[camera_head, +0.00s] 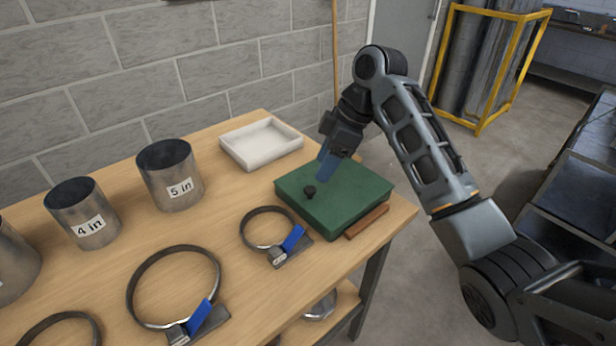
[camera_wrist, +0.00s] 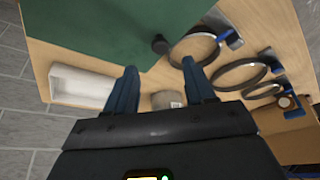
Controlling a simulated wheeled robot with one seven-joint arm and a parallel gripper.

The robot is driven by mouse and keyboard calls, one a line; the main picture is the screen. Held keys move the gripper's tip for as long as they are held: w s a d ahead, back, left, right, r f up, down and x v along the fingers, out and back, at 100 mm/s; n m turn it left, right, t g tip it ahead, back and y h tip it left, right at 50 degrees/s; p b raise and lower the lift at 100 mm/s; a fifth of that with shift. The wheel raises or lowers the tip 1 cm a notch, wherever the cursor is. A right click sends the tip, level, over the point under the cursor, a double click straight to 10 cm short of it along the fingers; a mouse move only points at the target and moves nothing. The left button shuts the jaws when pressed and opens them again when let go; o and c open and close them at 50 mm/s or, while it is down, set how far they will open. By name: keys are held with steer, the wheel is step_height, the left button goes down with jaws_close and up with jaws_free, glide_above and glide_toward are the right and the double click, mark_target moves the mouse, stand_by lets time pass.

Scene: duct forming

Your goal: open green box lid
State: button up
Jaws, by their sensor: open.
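The green box (camera_head: 345,212) sits on the right end of the wooden table with its flat lid shut. A small dark knob (camera_head: 309,191) stands on the lid's left part. My gripper (camera_head: 328,167) hangs just above the back of the lid, to the right of the knob, with blue fingers pointing down. In the wrist view, the gripper (camera_wrist: 160,88) is open with nothing between its two fingers. There the green lid (camera_wrist: 95,30) fills the top left, and the knob (camera_wrist: 160,44) lies beyond the fingertips, apart from them.
A white tray (camera_head: 240,157) stands behind the box. Metal clamp rings with blue handles (camera_head: 267,229) and labelled duct cylinders (camera_head: 178,190) occupy the left of the table. A brown wooden strip (camera_head: 367,222) lies along the box's front right side. A grey block wall stands behind.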

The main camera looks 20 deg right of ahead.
mark_target(310, 188)
steer(key=x, duration=0.6)
steer(key=shift+a+f+p, duration=0.15)
steer(key=shift+f+p, duration=0.2)
steer(key=shift+p, duration=0.05)
steer(key=shift+c, duration=0.3)
jaws_close()
